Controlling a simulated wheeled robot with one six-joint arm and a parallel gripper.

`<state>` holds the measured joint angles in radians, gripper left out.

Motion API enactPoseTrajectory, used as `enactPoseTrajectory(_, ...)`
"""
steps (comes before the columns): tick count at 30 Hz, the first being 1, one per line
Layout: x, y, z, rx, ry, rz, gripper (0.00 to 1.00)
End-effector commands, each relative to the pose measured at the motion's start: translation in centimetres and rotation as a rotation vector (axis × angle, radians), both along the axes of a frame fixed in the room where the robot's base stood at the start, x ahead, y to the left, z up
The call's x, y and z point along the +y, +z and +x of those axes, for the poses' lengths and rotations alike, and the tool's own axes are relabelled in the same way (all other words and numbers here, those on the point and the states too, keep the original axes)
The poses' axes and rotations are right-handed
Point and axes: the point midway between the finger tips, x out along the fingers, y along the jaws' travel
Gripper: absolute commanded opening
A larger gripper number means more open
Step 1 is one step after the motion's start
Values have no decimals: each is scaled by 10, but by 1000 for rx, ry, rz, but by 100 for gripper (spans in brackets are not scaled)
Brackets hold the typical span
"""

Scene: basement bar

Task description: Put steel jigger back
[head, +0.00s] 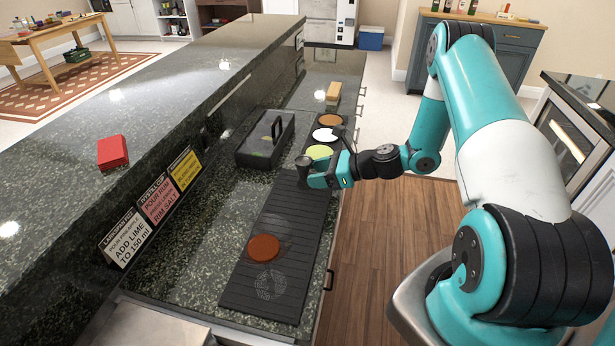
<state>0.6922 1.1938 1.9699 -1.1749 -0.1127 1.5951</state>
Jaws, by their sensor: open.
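A small dark grey metal cup (303,163), which looks like the steel jigger, stands upright at the far end of the black bar mat (290,215). My gripper (309,173) is open at the cup, reaching in from the right just above the mat. Its teal body hides part of the area beside the cup. I cannot tell whether the cup is between the fingers or touching them. A red-brown round coaster (263,248) lies on the near part of the mat, just beyond a pale round mark.
Beyond the mat lie a green disc (319,152), a black-and-white disc (324,135) and a brown disc (330,120). A dark caddy (262,154) stands left of them. Recipe cards (156,202) lean on the raised bar, where a red box (113,152) sits.

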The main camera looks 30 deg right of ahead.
Motion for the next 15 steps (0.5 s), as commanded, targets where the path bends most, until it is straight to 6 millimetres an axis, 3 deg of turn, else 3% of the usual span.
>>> enactPoseTrajectory(9,-43,24,-42,-3,-4,-1,57)
enactPoseTrajectory(15,-43,37,-51,-18,40,-33,57)
